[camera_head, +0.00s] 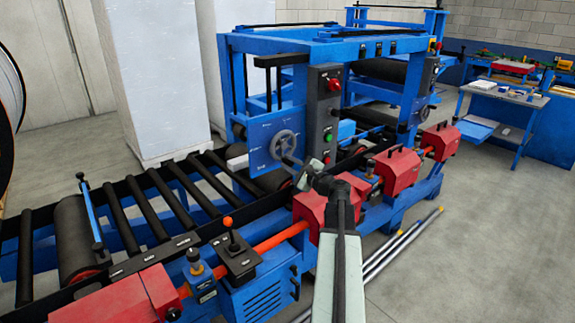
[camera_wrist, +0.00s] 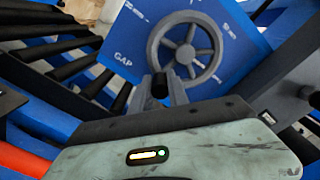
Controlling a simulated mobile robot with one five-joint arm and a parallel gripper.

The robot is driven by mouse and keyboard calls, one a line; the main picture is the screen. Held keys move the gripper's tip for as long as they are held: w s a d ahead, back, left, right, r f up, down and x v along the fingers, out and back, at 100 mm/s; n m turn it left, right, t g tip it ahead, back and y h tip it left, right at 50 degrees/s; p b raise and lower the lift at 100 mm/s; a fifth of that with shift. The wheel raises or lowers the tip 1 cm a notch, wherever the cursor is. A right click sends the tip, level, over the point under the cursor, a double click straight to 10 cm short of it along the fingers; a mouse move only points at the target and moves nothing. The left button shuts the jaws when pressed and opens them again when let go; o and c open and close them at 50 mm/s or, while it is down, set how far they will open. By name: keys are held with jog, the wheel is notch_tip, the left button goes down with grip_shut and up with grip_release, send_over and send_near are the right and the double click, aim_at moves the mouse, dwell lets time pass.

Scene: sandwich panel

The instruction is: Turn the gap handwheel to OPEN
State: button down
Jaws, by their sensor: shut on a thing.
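The grey spoked gap handwheel (camera_head: 283,145) is mounted on a blue plate at the near side of the machine. It also shows in the wrist view (camera_wrist: 186,54), upper middle, with its rim and spokes in sight. My gripper (camera_head: 292,163) reaches up to the wheel's lower edge. In the wrist view my gripper's fingers (camera_wrist: 168,88) are shut at the wheel's lower left rim, on a dark part of the handwheel.
The blue plate (camera_wrist: 122,40) bears the word GAP and small white marks too small to read. A grey control box (camera_head: 322,115) with red and green buttons stands right of the wheel. Black rollers (camera_head: 160,190) lie left; red covers (camera_head: 398,170) line the near side.

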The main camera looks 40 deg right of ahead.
jog(key=shift+a, duration=0.1)
jog(key=c, duration=1.3)
grip_release()
jog(key=shift+w, duration=0.15)
jog(key=s, duration=0.8)
jog(key=shift+a, duration=0.2)
